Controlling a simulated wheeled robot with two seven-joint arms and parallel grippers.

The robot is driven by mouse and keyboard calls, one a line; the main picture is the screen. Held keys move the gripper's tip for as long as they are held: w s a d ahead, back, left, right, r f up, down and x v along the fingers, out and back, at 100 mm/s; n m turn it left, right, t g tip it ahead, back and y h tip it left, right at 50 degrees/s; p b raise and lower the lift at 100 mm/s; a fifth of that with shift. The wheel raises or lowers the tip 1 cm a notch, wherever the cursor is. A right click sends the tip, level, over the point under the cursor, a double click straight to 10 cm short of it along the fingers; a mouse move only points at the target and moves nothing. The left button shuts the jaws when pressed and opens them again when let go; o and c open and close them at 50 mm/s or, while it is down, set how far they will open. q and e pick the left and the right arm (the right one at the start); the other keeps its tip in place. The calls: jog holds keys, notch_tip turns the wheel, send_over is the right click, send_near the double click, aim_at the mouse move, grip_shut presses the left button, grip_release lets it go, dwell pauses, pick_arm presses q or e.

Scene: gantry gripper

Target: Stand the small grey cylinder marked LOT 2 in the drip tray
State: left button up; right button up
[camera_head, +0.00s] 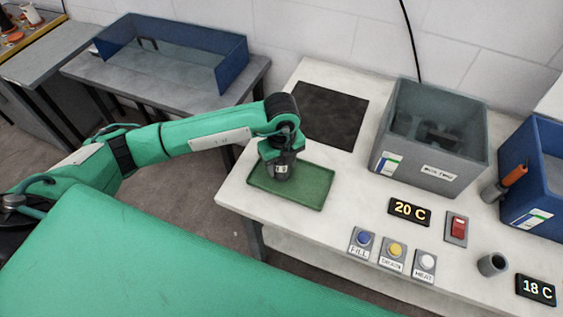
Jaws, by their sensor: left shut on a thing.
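The small grey cylinder (281,171) is held by my left gripper (281,160), with a pale label facing the camera; its text is too small to read. The gripper points down and is shut on the cylinder's upper part. The cylinder is upright over the left half of the green drip tray (315,190). I cannot tell whether its base touches the tray floor. The tray lies at the left end of the white bench (240,191). My right gripper is not in view.
A dark mat (330,112) lies behind the tray. A grey tank (432,150) and a blue bin (540,180) stand to the right. Displays, a red switch (457,228) and several buttons line the front.

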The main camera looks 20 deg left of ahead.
pick_arm(q)
jog(key=shift+f, duration=0.1)
jog(key=o, duration=1.3)
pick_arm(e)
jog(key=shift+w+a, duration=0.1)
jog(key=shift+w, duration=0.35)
